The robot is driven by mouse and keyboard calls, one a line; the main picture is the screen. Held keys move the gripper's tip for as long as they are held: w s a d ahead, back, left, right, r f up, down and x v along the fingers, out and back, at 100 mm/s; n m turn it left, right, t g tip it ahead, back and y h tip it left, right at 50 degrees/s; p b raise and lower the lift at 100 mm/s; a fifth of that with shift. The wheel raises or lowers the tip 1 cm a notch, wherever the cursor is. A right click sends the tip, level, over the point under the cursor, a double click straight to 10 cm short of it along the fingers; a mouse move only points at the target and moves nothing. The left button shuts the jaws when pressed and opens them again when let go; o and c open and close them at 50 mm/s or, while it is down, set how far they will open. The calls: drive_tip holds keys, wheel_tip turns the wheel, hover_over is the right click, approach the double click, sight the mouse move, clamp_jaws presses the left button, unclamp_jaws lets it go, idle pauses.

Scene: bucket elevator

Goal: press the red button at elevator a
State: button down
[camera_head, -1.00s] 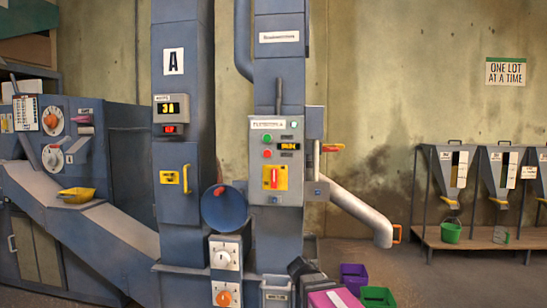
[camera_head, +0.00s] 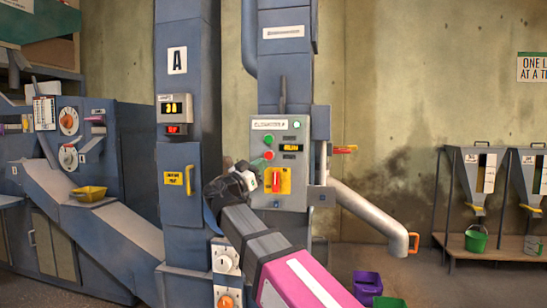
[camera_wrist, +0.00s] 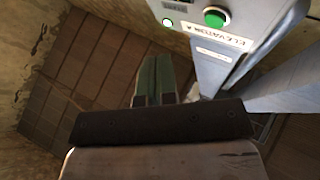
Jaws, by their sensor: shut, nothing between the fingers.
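In the wrist view the greenish fingers of my gripper (camera_wrist: 156,72) are together and empty. The "ELEVATOR A" label (camera_wrist: 220,35) and green button (camera_wrist: 215,17) show there at the upper right; the red button is not clearly visible.
A yellow plate with a red switch (camera_head: 277,181) is just below the buttons. A blue column marked A (camera_head: 178,62) stands to the left. A grey spout (camera_head: 370,215) slopes down at the right. Purple (camera_head: 366,284) and green bins stand on the floor.

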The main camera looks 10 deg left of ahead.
sight(269, 155)
drive_tip(key=shift+s+a+r+m+t+h, duration=0.2)
drive_tip(key=shift+s+a+r, duration=0.1)
drive_tip(key=shift+r, duration=0.25)
drive_tip(key=shift+s+a+r+m+t+h, duration=0.15)
drive_tip(key=shift+s+r+m, duration=0.1)
drive_tip(key=shift+r, duration=0.25)
drive_tip(key=w, duration=0.8)
drive_tip(key=shift+w+d, duration=0.35)
drive_tip(key=shift+w, duration=0.05)
drive_tip(key=shift+w, duration=0.2)
idle(1.2)
drive_tip(key=shift+w, duration=0.25)
drive_tip(key=shift+w, duration=0.45)
idle(1.1)
drive_tip(key=shift+s, duration=0.9)
